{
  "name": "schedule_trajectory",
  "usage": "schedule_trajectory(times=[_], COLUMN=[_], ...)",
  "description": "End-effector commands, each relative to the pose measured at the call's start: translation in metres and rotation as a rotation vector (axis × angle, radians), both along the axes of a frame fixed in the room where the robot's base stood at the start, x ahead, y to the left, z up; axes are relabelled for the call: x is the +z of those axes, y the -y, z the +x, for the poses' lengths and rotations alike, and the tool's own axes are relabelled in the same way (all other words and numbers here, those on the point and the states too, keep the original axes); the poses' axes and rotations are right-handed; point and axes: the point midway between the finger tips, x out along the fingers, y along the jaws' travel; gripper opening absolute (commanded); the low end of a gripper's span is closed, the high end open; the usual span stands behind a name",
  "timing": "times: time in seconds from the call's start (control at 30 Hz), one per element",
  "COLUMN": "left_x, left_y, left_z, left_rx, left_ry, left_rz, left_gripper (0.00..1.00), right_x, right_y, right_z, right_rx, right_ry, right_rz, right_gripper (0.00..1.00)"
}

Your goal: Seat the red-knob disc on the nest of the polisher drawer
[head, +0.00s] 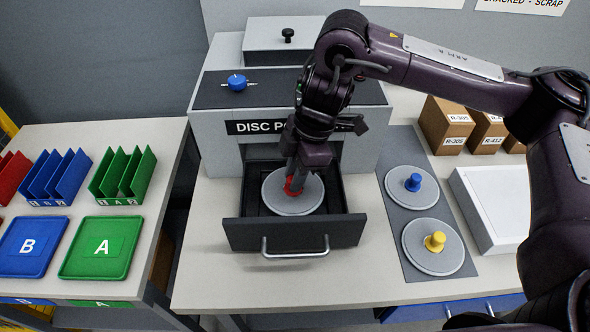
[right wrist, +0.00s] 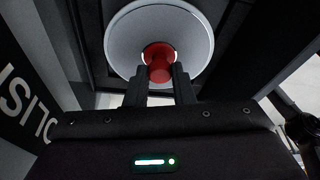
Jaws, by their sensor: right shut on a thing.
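The red-knob disc (head: 305,205) is a grey disc with a red knob, inside the open polisher drawer (head: 340,229). My right gripper (head: 296,178) reaches down from above and is shut on the red knob. In the right wrist view the two fingers (right wrist: 159,90) close on the red knob (right wrist: 159,62), and the grey disc (right wrist: 130,40) spreads behind it. The nest is hidden under the disc. I cannot tell whether the disc touches it. The polisher (head: 220,120) is a grey box with a dark top. My left gripper is not in view.
A grey mat (head: 392,232) right of the drawer holds a blue-knob disc (head: 398,199) and a yellow-knob disc (head: 417,256). A white box (head: 488,215) and cartons (head: 443,128) stand further right. Trays (head: 104,262) and racks (head: 122,187) fill the left table. The front bench is clear.

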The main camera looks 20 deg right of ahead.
Motion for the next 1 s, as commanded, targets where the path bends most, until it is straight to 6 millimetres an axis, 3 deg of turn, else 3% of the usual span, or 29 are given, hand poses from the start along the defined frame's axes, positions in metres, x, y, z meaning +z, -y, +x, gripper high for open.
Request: schedule_trajectory(times=[0.57, 1.0], left_x=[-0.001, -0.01], left_y=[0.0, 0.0], left_z=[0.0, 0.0], left_rx=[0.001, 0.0], left_ry=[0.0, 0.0], left_rz=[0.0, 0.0], left_gripper=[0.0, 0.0], right_x=[-0.001, -0.018], right_y=[0.0, 0.0], right_z=[0.0, 0.0], right_rx=[0.0, 0.0], right_ry=[0.001, 0.0], right_rz=[0.0, 0.001], right_gripper=[0.0, 0.0])
